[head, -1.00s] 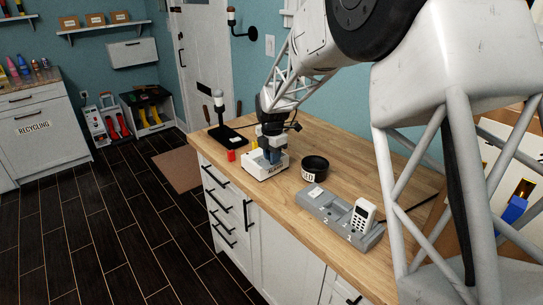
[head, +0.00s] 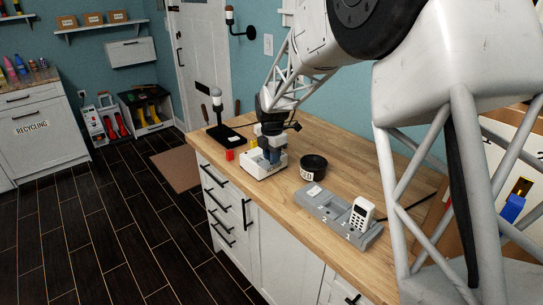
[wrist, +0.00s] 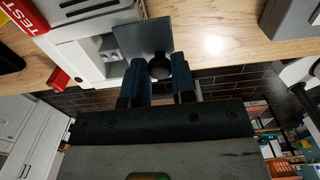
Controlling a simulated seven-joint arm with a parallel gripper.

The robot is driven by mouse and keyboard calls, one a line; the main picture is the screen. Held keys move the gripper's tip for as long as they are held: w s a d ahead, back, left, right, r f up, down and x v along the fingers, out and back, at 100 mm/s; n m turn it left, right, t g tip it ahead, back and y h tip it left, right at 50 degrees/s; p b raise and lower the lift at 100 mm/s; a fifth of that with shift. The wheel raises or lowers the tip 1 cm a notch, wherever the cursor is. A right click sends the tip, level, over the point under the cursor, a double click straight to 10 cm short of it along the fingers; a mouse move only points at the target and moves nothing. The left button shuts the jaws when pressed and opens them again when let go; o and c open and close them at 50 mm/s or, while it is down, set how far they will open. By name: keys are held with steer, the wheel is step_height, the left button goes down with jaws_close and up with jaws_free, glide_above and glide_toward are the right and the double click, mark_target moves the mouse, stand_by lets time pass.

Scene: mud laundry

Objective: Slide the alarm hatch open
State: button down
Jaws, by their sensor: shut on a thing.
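The alarm box (head: 257,170) is a small white box on the wooden counter. My gripper (head: 272,156) points down at it. In the wrist view, the white box (wrist: 75,30) has an open recess (wrist: 112,48) with pale parts inside. A flat grey hatch plate (wrist: 143,36) lies to the right of the recess, partly beyond the box's white face. A dark round knob (wrist: 160,67) stands at the plate's near edge. The blue fingers of my gripper (wrist: 157,82) are shut on the knob, one on either side. The fingers partly hide the plate's near edge.
On the counter (head: 335,168), a black round bowl (head: 313,166) and a grey tray (head: 330,206) with a white handset (head: 362,213) stand to the right. A red block (head: 229,155) and a black stand (head: 222,135) are to the left. The wrist view shows a red TEST label (wrist: 25,14).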

steer(key=c, duration=1.2)
jaws_free()
steer(key=shift+r, duration=0.15)
steer(key=shift+r, duration=2.85)
